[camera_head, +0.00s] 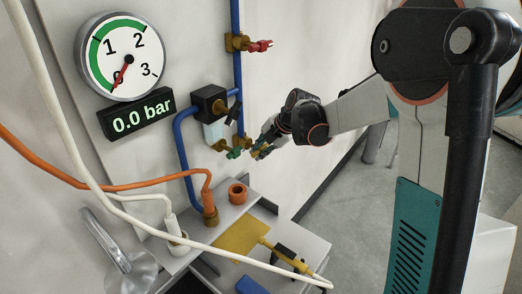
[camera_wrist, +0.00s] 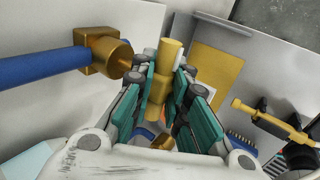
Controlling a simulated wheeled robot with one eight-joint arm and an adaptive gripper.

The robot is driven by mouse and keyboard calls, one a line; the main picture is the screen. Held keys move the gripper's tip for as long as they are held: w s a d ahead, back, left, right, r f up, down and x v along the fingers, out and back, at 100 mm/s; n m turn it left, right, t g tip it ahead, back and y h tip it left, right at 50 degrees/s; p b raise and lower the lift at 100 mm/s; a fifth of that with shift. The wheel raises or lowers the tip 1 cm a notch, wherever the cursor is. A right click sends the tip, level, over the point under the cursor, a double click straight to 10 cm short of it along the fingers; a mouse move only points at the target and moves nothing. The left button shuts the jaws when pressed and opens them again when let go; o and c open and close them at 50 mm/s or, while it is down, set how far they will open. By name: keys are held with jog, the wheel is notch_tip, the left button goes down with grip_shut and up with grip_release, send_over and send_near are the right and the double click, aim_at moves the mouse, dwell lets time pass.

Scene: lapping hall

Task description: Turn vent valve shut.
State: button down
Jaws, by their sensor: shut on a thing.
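My gripper (camera_head: 259,151) is beside the wall fittings, at the lower end of the blue wall pipe. In the wrist view its teal fingers (camera_wrist: 166,95) are shut on a yellow brass-coloured piece (camera_wrist: 171,50), which stands up between them. A brass valve block (camera_wrist: 100,52) on the blue pipe has a round stub pointing towards this piece. I cannot tell whether the two are joined. In the head view a green handle (camera_head: 235,153) is close to the gripper, and a red-handled valve (camera_head: 260,46) is higher on the pipe. No label shows which is the vent valve.
The round gauge (camera_head: 123,56) points to 0 and the display (camera_head: 136,114) reads 0.0 bar. Below the gripper, a bench has a yellow mat (camera_head: 240,236), an orange ring (camera_head: 238,194) and a yellow-handled tool (camera_head: 285,254). Orange and white hoses cross the left side.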

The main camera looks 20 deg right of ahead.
jog(key=c, duration=1.5)
grip_release()
jog(key=shift+w, duration=0.1)
jog(key=shift+c, duration=0.2)
jog(key=v, duration=1.2)
